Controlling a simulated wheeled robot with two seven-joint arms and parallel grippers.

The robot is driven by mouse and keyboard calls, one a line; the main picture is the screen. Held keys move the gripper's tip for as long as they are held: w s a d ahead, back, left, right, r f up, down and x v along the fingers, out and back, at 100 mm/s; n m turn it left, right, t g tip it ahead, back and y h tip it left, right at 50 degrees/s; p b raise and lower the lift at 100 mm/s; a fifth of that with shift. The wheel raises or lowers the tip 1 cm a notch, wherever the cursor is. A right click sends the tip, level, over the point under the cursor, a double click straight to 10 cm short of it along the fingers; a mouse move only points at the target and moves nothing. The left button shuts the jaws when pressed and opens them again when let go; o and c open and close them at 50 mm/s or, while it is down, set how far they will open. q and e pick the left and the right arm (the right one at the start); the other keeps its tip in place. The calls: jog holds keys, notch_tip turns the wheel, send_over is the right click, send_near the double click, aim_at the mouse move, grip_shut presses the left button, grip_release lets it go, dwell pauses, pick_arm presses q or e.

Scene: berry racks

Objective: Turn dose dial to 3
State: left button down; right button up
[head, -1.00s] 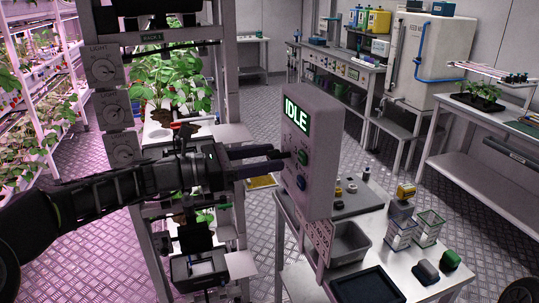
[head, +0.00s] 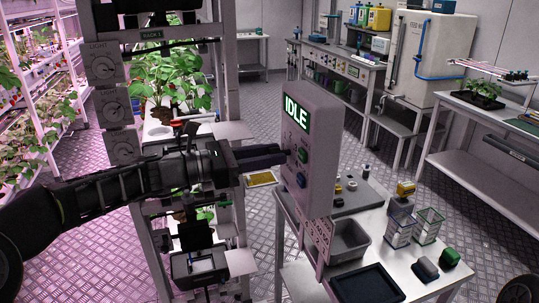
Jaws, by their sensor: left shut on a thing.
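A grey control box (head: 318,165) stands upright on a post at the near edge of a white table. Its lit green screen (head: 297,114) reads IDLE. My right gripper is not in view.
The white table (head: 393,253) holds a grey bin (head: 348,243), a black tray (head: 367,284), clear boxes (head: 399,229) and small dark and green items. A rack post with several round dials (head: 112,106) stands at the left, beside strawberry plants (head: 165,82).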

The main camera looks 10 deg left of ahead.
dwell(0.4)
pick_arm(q)
jog(key=m+b, duration=0.2)
jog(key=shift+f+m+b, duration=0.2)
jog(key=shift+m+b, duration=0.1)
jog(key=shift+b, duration=0.1)
jog(key=m+b, duration=1.5)
jog(key=b, duration=0.2)
jog(key=shift+f, duration=0.15)
jog(key=m+b, duration=0.3)
jog(key=shift+m, duration=0.4)
jog(key=m+b, duration=0.1)
jog(key=m, duration=0.1)
jog(key=shift+m+b, duration=0.35)
jog(key=shift+m, duration=0.05)
jog(key=m+b, duration=0.1)
jog(key=m, duration=0.2)
jog(key=shift+b, duration=0.4)
jog(key=shift+r+m+b, duration=0.25)
jog(key=shift+m+b, duration=0.2)
jog(key=shift+m, duration=0.85)
